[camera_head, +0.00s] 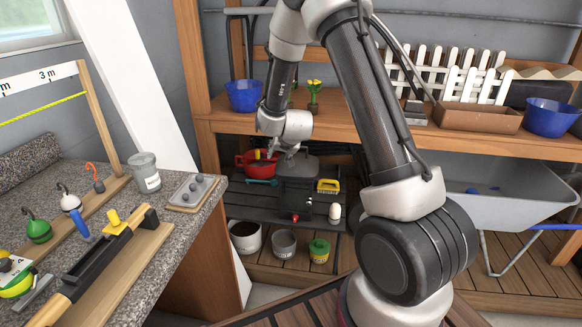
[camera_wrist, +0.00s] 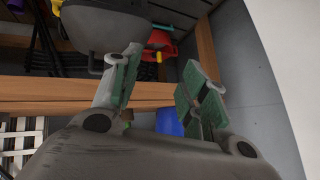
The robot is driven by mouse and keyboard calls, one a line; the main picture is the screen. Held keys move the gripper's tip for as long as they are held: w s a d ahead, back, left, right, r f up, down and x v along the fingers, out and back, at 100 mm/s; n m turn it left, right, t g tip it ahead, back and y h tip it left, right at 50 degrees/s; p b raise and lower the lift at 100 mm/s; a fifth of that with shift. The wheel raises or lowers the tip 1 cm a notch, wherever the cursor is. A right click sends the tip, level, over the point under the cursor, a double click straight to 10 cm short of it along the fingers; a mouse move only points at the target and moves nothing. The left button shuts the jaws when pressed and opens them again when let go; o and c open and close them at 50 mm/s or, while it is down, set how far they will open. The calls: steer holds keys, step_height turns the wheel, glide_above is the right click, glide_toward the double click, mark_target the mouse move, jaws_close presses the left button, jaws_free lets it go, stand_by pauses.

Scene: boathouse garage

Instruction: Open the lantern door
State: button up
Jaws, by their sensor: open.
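A dark grey lantern (camera_head: 298,168) with a broad roof stands on the black slatted table (camera_head: 262,204) under the wooden shelf. Its door cannot be made out clearly; the front is dark. My gripper (camera_head: 288,150) is at the lantern's upper left, close to its roof, and looks empty. In the wrist view, my gripper (camera_wrist: 162,82) has its two green-padded fingers apart with nothing between them. A dark rounded body, likely the lantern (camera_wrist: 104,26), fills the upper left of that view, near the left finger. Contact cannot be told.
A red pot (camera_head: 257,166), a yellow brush (camera_head: 328,186) and a white egg-shaped item (camera_head: 335,212) surround the lantern. The wooden shelf (camera_head: 345,135) edge lies above and behind my gripper. A granite counter (camera_head: 205,198) stands left, a wheelbarrow (camera_head: 490,195) right.

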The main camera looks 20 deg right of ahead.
steer(key=s+a+f+g, duration=0.1)
steer(key=s+f, duration=0.2)
steer(key=f, duration=0.9)
steer(key=s+f+g, duration=0.2)
steer(key=f, duration=1)
steer(key=m+t+h, duration=0.5)
steer(key=t+h, duration=0.4)
steer(key=h, duration=0.1)
glide_toward(309, 205)
steer(key=x, duration=0.9)
steer(key=shift+w+r, duration=0.1)
steer(key=shift+w, duration=0.05)
steer(key=shift+c, duration=0.4)
jaws_close()
